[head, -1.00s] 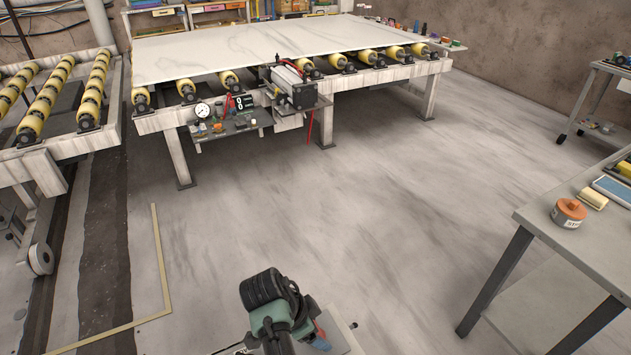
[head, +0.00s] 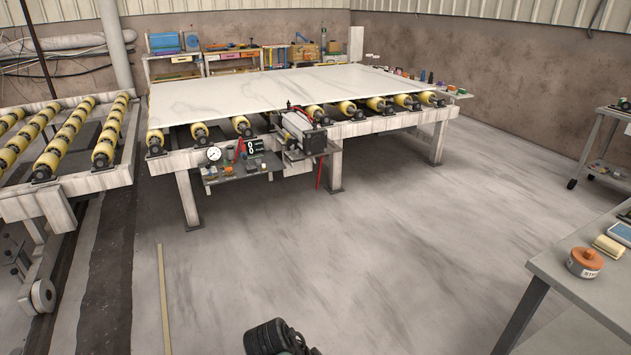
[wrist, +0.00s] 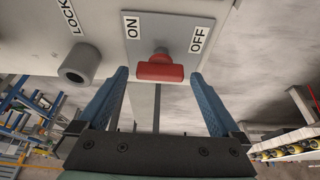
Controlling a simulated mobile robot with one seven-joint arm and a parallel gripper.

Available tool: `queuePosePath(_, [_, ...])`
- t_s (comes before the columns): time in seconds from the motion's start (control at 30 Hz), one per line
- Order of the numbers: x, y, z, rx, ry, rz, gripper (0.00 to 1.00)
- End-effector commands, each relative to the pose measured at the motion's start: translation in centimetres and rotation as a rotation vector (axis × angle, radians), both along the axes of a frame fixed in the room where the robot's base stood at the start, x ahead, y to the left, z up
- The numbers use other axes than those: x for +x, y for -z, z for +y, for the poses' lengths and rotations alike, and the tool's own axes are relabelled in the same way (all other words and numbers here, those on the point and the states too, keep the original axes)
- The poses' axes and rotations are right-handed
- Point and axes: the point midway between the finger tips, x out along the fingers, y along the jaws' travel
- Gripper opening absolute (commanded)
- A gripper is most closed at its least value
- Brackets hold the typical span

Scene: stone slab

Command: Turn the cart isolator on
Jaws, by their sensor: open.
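The isolator shows in the wrist view as a grey plate (wrist: 176,30) with a red handle (wrist: 160,69) at its lower edge. Its ON label (wrist: 132,27) is left of the handle and its OFF label (wrist: 198,40) is right. The handle's bar lies crosswise in the picture; I cannot tell which label it is set to. My gripper (wrist: 159,76) is open, its two blue fingers on either side of the handle, with gaps visible between. I cannot tell how deep the handle sits between them.
A grey round stud (wrist: 79,64) beside a LOCK label (wrist: 70,18) sits left of the isolator plate. In the head view, a roller table (head: 385,125) bears a large pale slab (head: 270,88). A grey bench (head: 590,290) stands at right. The floor between is open.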

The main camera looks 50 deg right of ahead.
Motion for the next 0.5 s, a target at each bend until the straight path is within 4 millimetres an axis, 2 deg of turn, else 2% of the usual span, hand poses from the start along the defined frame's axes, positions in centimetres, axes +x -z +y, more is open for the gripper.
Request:
queuePosePath(0.17, [0.6, -2.3, 0.8, -0.004, -0.001, -0.005, 1.0])
queuePosePath(0.5, [2.0, -9.0, 3.3, -0.002, -0.002, -0.005, 1.0])
